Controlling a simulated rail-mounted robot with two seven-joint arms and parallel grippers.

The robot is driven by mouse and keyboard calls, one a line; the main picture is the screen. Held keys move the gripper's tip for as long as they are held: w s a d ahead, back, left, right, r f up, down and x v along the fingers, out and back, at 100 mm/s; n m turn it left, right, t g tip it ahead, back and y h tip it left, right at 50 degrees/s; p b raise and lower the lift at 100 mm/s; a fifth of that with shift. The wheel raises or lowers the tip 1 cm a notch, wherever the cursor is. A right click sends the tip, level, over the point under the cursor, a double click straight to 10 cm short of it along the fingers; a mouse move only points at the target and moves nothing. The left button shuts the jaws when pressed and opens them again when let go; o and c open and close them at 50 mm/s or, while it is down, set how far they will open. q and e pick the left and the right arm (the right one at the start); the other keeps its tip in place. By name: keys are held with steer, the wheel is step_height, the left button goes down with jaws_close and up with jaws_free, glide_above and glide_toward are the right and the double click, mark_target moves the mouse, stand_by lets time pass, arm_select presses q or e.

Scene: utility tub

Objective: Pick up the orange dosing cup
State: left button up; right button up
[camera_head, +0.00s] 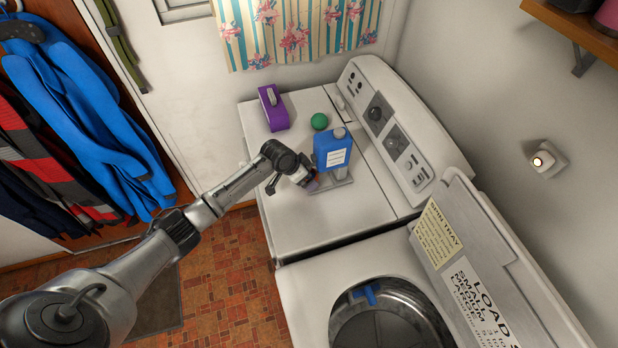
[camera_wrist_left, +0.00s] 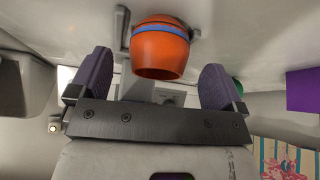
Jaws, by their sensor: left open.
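The orange dosing cup (camera_wrist_left: 160,56) with a blue band shows in the left wrist view, ahead of and between the two purple-padded fingers of my left gripper (camera_wrist_left: 156,66). The gripper is open, and I see gaps between the cup and the pads. In the head view, my left gripper (camera_head: 310,185) is low over the white machine top, at the front of the blue bottle (camera_head: 331,153). The cup cannot be made out there; the gripper seems to hide it. My right gripper is in neither view.
The blue bottle stands by a grey stand (camera_head: 342,181). A green ball (camera_head: 319,121) and a purple box (camera_head: 272,110) are further back on the white machine (camera_head: 310,222). The nearer washer is open, with a blue item (camera_head: 368,294) inside. The white top left of the bottle is clear.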

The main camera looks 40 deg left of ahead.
arm_select(q)
steer(key=shift+x, duration=1.35)
steer(key=shift+c, duration=0.3)
steer(key=c, duration=0.9)
steer(key=shift+s, duration=0.1)
steer(key=shift+c, duration=0.2)
